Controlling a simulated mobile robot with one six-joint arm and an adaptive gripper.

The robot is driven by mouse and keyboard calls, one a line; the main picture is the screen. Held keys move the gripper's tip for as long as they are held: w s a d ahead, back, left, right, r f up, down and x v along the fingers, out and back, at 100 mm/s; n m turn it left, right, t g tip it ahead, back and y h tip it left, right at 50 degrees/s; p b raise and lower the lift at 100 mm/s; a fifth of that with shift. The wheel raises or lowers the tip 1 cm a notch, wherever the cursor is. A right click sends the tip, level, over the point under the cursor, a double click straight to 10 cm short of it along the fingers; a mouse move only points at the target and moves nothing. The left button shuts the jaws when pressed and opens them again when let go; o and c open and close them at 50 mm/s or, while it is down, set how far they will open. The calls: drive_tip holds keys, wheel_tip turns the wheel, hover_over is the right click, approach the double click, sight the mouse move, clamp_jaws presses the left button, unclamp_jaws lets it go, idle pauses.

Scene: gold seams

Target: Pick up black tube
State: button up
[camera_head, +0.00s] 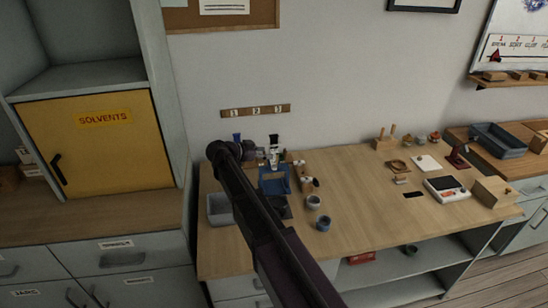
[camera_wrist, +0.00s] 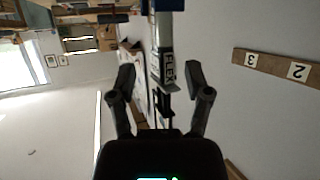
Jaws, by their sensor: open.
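A slim item with a black top (camera_head: 273,140) and a pale middle stands on the blue mat (camera_head: 274,185) at the left of the bench. It may be the black tube. In the wrist view, a grey and black item lettered FLEX (camera_wrist: 166,66), with a blue part at the picture's top, lies in line with the space between my fingers. I cannot tell whether it is the same item. My gripper (camera_wrist: 158,75) is open, its two black fingers apart. Contact is not visible. A blue-topped item (camera_head: 236,138) stands behind my arm.
A grey tray (camera_head: 220,208) is at the bench's left end. A numbered wooden strip (camera_head: 256,110) is on the wall behind. A white scale (camera_head: 447,190) and wooden box (camera_head: 497,191) are at right. The bench middle is clear.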

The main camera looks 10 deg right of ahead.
sight(276, 164)
idle(0.3)
drive_tip(key=shift+f+b+x, duration=0.2)
drive_tip(key=shift+b+x, duration=0.7)
drive_tip(key=shift+x, duration=1.1)
drive_tip(key=shift+w+d+f, duration=0.1)
drive_tip(key=shift+d+f, duration=0.05)
drive_tip(key=shift+d, duration=0.35)
clamp_jaws()
